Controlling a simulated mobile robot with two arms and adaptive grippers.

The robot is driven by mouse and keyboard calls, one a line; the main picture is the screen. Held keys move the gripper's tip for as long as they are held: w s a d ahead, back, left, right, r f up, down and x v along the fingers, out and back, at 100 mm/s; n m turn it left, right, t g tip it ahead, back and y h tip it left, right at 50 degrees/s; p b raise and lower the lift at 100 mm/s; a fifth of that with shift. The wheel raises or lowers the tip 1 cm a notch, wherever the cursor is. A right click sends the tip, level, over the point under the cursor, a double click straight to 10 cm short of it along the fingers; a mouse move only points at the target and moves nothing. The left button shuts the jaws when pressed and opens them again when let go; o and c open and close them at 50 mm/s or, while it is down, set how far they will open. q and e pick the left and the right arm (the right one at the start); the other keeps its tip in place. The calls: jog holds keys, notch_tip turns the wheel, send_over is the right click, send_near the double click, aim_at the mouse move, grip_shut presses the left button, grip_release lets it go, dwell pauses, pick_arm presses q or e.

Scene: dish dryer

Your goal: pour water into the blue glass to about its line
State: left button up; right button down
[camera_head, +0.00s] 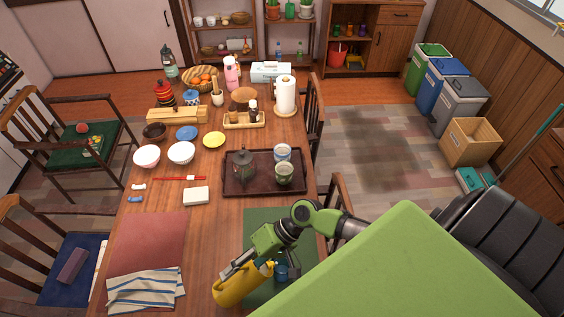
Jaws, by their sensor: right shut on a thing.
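A yellow pitcher (232,292) is at the near edge of the table, low in the view. My right gripper (240,264) is shut on it. The pitcher looks tilted, with its upper end toward the right. The small blue glass (282,273) stands on the green placemat (257,221), just right of the pitcher's upper end and partly hidden by my right arm. The line on the glass and any water in it are too small to see. My left gripper is not in view.
A dark tray (233,187) with a lantern-like pot (242,163) and two cups (284,173) lies beyond the placemat. A red placemat (147,240) and striped cloth (145,290) lie to the left. A white box (196,196) and several bowls stand farther back.

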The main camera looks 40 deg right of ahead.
jog(key=shift+s+d+r+y+b, duration=0.1)
jog(key=shift+d+r+y+b, duration=0.25)
jog(key=shift+b, duration=0.35)
jog(key=shift+d+r+y+b, duration=0.1)
jog(key=shift+r+y+b, duration=0.3)
jog(key=shift+b, duration=0.3)
dwell(1.6)
jog(key=shift+r, duration=0.1)
